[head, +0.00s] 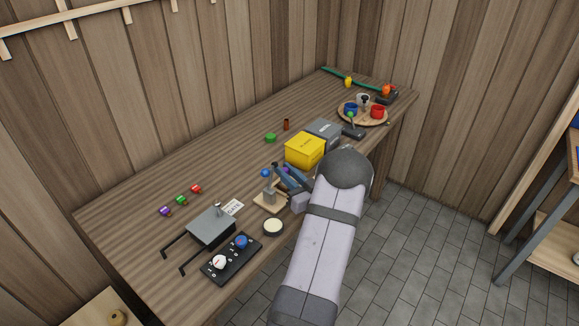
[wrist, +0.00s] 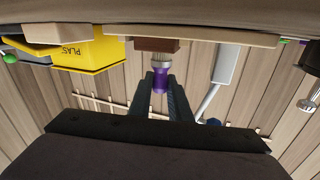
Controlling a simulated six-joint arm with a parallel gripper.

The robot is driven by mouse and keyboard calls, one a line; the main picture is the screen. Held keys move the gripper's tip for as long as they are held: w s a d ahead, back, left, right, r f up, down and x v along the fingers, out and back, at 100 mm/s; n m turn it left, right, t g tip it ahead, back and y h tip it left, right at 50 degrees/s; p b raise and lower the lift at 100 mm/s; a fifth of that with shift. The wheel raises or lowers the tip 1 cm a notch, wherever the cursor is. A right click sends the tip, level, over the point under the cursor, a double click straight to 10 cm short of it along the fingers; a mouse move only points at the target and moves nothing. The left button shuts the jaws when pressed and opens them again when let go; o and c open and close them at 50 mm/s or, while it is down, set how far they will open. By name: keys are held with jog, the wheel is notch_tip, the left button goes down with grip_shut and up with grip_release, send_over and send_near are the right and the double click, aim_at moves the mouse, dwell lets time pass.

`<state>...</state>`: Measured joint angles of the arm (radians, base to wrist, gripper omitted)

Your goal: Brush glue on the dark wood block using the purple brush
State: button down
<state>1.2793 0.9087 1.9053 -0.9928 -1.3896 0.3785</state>
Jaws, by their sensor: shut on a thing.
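My gripper (wrist: 160,85) is shut on the purple brush (wrist: 159,75), whose purple part shows between the fingers in the wrist view. A dark brown block (wrist: 155,44) is right beyond the brush's end in the wrist view; I cannot tell whether they touch. The arm hides much of this spot, and I cannot make out the block there. A round dark-rimmed pot with pale contents (head: 273,227) stands in front of the stand.
A yellow box (head: 305,150) and a grey box (head: 324,131) stand behind my gripper. A grey device with black rods (head: 211,228) and a black panel with knobs (head: 232,259) are at the front left. A round tray (head: 348,119) of cups is at the far right.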

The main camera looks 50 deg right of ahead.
jog(key=shift+a, duration=0.5)
jog(key=shift+d+f, duration=0.15)
jog(key=shift+d, duration=0.35)
jog(key=shift+d+b, duration=0.3)
jog(key=shift+d, duration=0.7)
jog(key=a+p, duration=0.1)
jog(key=a, duration=0.2)
jog(key=shift+a+r, duration=0.15)
jog(key=shift+r, duration=0.05)
jog(key=shift+d+f+b, duration=0.15)
jog(key=shift+d+b, duration=0.45)
jog(key=shift+d, duration=0.95)
notch_tip(320, 180, up, 3)
jog(key=shift+d+f+p, duration=0.1)
jog(key=shift+d+p, duration=0.05)
jog(key=shift+p, duration=0.55)
notch_tip(320, 180, up, 6)
jog(key=p, duration=0.4)
jog(key=shift+f, duration=0.25)
jog(key=shift+f, duration=0.1)
